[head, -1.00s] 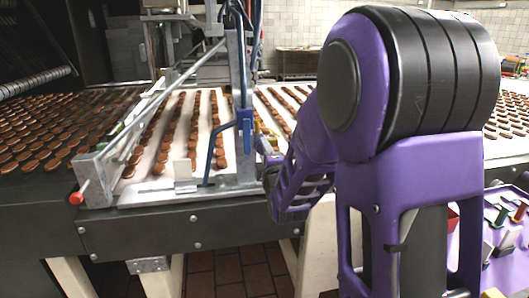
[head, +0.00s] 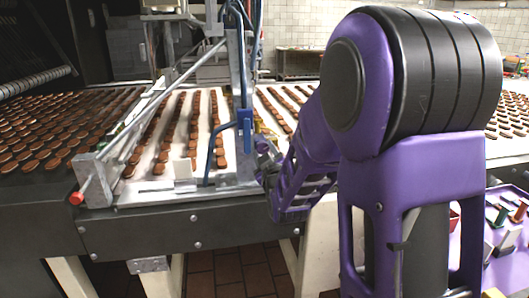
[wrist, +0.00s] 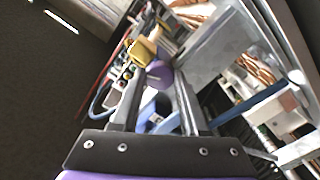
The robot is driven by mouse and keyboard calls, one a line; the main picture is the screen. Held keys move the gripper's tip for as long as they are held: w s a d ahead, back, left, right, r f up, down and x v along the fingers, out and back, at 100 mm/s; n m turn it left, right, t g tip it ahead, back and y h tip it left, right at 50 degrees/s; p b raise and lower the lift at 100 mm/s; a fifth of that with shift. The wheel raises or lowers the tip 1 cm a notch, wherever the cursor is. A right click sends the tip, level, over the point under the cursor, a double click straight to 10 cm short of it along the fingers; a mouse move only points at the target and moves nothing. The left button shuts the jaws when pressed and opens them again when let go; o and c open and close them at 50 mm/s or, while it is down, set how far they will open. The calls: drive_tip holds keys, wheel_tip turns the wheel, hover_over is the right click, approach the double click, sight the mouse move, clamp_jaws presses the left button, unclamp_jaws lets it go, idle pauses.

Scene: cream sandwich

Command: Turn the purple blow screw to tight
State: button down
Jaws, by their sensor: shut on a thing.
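The purple blow screw (wrist: 160,74) shows in the wrist view between the tips of my gripper's two fingers. My gripper (wrist: 161,84) is shut on it. In the head view my gripper (head: 264,155) is small and partly hidden at the right side of the machine's metal frame, near the blue handle (head: 245,128). I cannot make out the purple screw in the head view.
Rows of brown biscuits (head: 193,125) lie on the white conveyor, with many more at the left (head: 45,130). A metal frame and blue hoses stand close to my gripper. A purple tray (head: 510,262) with small coloured items is at the lower right.

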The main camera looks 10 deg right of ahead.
drive_tip(key=shift+r+m, duration=0.1)
drive_tip(key=shift+m, duration=2.1)
drive_tip(key=c, duration=0.7)
unclamp_jaws()
drive_tip(key=shift+s, duration=0.1)
